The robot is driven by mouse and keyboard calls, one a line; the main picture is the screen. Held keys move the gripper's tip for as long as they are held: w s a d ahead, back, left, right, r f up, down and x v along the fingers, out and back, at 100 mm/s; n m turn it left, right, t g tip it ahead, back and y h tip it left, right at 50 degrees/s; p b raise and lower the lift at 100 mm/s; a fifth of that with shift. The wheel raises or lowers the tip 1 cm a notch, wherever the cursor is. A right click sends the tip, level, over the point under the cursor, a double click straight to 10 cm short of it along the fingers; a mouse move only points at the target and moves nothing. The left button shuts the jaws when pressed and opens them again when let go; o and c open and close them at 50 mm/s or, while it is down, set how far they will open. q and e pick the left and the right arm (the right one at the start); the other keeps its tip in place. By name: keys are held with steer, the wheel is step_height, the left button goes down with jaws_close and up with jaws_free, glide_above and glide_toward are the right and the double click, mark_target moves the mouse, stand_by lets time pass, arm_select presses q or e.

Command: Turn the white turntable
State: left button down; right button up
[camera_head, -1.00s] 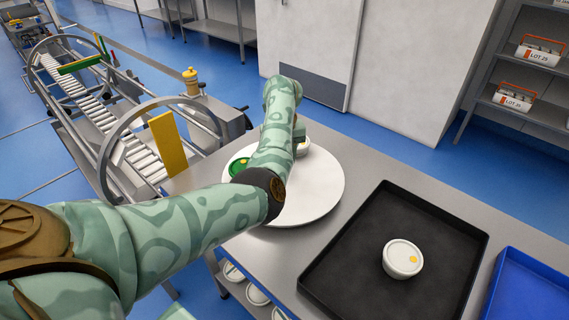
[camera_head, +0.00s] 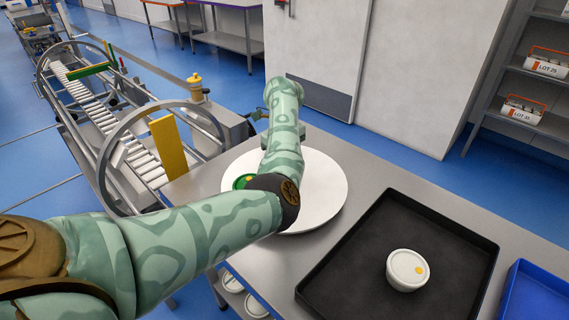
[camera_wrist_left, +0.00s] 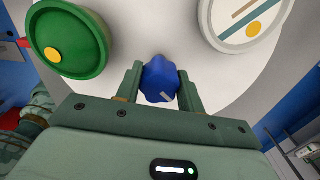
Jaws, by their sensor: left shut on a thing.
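The white turntable (camera_head: 325,190) lies flat on the grey bench, partly covered by my left arm. A green-lidded tub (camera_head: 243,181) with a yellow dot sits on its left side. It also shows at upper left in the left wrist view (camera_wrist_left: 66,38). A white-lidded tub (camera_wrist_left: 245,20) is at upper right there; my arm hides it in the head view. My left gripper (camera_wrist_left: 160,84) is shut on a blue knob (camera_wrist_left: 160,77) that stands up from the turntable, one finger on each side. My right gripper is not in view.
A black tray (camera_head: 340,285) on the bench holds a white tub (camera_head: 408,270). A blue tray (camera_head: 535,295) is at the right edge. A roller conveyor (camera_head: 100,120) with a yellow plate (camera_head: 168,147) stands left of the bench. Several tubs lie on a shelf below the bench.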

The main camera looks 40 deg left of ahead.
arm_select(q)
steer(key=shift+r+n+b, duration=0.1)
steer(key=shift+n+b, duration=0.2)
steer(key=shift+n, duration=0.4)
steer(key=shift+a+n+b, duration=0.1)
steer(key=shift+n+b, duration=0.2)
steer(key=shift+n, duration=0.3)
steer(key=shift+r, duration=0.1)
steer(key=c, duration=0.9)
jaws_free()
step_height(320, 180, up, 16)
steer(key=p, duration=0.5)
